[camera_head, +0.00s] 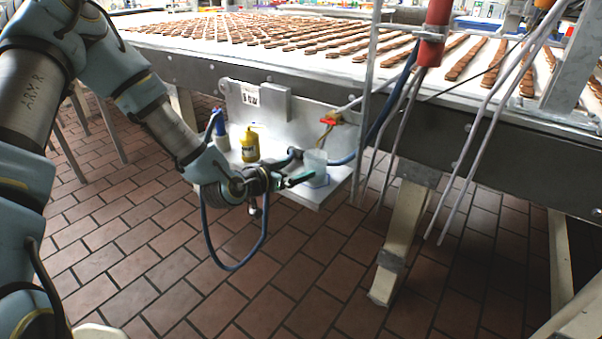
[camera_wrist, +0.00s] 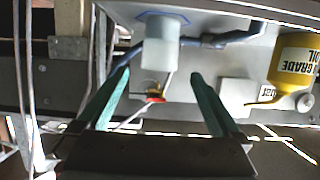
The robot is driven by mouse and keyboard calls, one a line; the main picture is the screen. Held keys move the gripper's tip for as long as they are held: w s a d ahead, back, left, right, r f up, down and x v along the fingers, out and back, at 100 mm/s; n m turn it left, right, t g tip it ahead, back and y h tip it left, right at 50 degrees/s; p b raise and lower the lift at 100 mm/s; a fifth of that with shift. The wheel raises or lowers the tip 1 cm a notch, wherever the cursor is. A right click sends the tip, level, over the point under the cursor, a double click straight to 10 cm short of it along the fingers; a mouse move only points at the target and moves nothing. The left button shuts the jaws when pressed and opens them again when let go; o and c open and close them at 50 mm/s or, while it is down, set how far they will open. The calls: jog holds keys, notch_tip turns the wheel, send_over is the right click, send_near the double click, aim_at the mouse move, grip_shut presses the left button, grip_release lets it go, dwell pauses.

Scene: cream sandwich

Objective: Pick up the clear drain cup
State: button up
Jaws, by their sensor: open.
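The clear drain cup (camera_head: 315,163) stands upright on a blue-outlined mark at the right end of a white shelf under the conveyor table. In the wrist view, which is upside down, the cup (camera_wrist: 160,52) appears centred just beyond my fingertips. My gripper (camera_head: 308,177) is low over the shelf, left of the cup. Its two green fingers (camera_wrist: 158,78) are spread wide in the wrist view, with nothing held between them. I cannot tell whether a finger overlaps the cup's side in depth.
A yellow oil bottle (camera_head: 250,146) and a blue-and-white bottle (camera_head: 220,132) stand on the shelf (camera_head: 322,195) to the left. A red-handled valve (camera_head: 331,120) and pipe are above the cup. Hanging cables (camera_head: 398,130) and a table leg (camera_head: 405,225) are to the right.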

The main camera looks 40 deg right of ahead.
aim_at(309, 163)
jog(key=x, duration=0.4)
jog(key=shift+w+d, duration=0.1)
jog(key=shift+d, duration=0.1)
jog(key=shift+p+x, duration=0.85)
jog(key=shift+x, duration=2.35)
jog(key=shift+r, duration=0.1)
jog(key=c, duration=1.3)
